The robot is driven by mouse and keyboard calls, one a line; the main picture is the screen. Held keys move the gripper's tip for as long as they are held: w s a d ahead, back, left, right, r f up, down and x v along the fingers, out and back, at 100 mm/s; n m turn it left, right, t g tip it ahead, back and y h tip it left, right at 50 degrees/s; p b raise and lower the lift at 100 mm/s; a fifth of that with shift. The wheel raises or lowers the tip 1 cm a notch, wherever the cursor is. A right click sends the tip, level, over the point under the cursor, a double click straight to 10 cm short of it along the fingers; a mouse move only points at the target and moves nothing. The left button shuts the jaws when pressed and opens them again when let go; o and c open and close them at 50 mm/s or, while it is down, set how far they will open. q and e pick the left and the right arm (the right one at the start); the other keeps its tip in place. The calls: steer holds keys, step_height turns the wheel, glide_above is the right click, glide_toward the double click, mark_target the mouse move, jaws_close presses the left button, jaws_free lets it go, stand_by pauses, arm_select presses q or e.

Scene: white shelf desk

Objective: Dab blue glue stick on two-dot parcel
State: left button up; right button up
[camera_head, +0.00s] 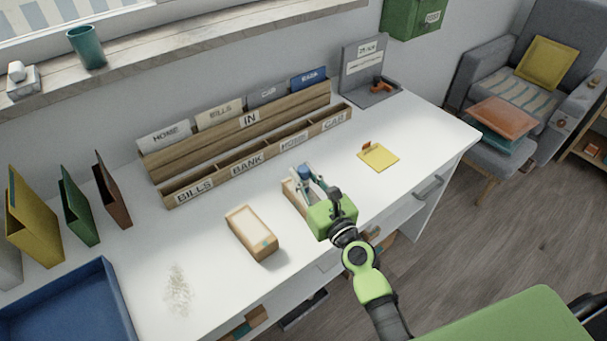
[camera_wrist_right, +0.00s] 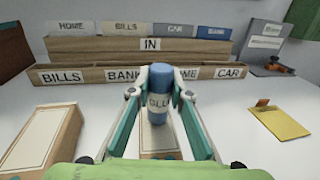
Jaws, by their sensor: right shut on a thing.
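My right gripper (camera_head: 308,182) is shut on the blue glue stick (camera_head: 305,172), held upright. In the right wrist view the glue stick (camera_wrist_right: 158,112) has a blue top and a pale label reading "GLU". One brown parcel with a pale top (camera_head: 290,194) lies under it, mostly hidden by my gripper; this parcel also shows in the right wrist view (camera_wrist_right: 158,142). Whether the stick touches it, I cannot tell. Another parcel (camera_head: 250,228) lies to the left, also seen in the right wrist view (camera_wrist_right: 40,145). I cannot make out dots on either parcel. My left gripper is not in view.
A wooden sorter (camera_head: 250,160) with labelled slots stands behind the parcels. A yellow note pad (camera_head: 379,157) lies to the right. A blue tray (camera_head: 70,305) and upright folders (camera_head: 75,207) are at the left.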

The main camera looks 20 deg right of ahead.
steer(key=shift+f, duration=0.4)
stand_by(0.5)
step_height(320, 180, up, 7)
steer(key=p, duration=0.7)
steer(key=shift+r, duration=0.15)
steer(key=shift+s, duration=0.1)
stand_by(0.4)
